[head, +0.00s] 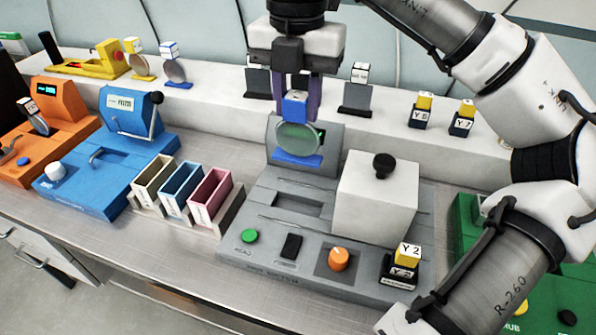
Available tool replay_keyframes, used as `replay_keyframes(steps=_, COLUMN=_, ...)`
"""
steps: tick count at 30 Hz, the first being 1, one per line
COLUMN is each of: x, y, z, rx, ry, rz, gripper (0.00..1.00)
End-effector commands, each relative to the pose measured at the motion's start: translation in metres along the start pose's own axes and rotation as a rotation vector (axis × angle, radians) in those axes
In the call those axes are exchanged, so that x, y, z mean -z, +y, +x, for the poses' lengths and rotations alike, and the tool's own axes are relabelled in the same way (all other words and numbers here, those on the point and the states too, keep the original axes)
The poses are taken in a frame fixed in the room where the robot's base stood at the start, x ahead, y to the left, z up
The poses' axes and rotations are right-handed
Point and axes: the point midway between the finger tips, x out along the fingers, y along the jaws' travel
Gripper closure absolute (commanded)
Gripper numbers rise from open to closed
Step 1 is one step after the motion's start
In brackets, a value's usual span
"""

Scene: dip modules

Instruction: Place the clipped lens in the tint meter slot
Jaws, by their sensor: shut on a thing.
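My gripper (296,104) is shut on the blue-topped handle of a clipped lens. The clipped lens (298,138) is round, grey-green and upright, with a blue strip along its bottom. It hangs in front of the raised back panel of a grey instrument (262,222). The grey instrument has a rectangular slot (298,203) in its top, in the picture below the lens. The lens appears above the slot and apart from it. The instrument's label is too small to read, so I cannot tell for sure that it is the tint meter.
A white block with a black knob (375,195) stands right of the slot. Blue, orange and green instruments and three coloured bins (182,190) stand around. A labelled Y 2 block (408,254) sits at the front right. Other clipped lenses (175,70) stand on the back shelf.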

Motion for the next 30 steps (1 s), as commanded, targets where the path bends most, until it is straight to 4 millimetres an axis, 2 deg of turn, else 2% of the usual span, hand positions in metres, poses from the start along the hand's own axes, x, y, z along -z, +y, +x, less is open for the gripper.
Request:
replay_keyframes(steps=6, x=0.001, y=0.0, z=0.054, rx=-0.002, ry=0.004, rz=-0.001, gripper=1.0)
replay_keyframes(steps=10, x=0.001, y=0.0, z=0.079, rx=-0.002, ry=0.003, rz=0.0, gripper=1.0)
replay_keyframes(steps=19, x=0.001, y=0.0, z=0.104, rx=0.0, ry=0.002, rz=0.0, gripper=1.0)
replay_keyframes(steps=24, x=0.0, y=0.0, z=0.128, rx=-0.001, ry=0.002, rz=0.001, gripper=1.0)
replay_keyframes(steps=30, x=0.0, y=0.0, z=0.132, rx=-0.001, ry=-0.001, rz=0.002, gripper=1.0)
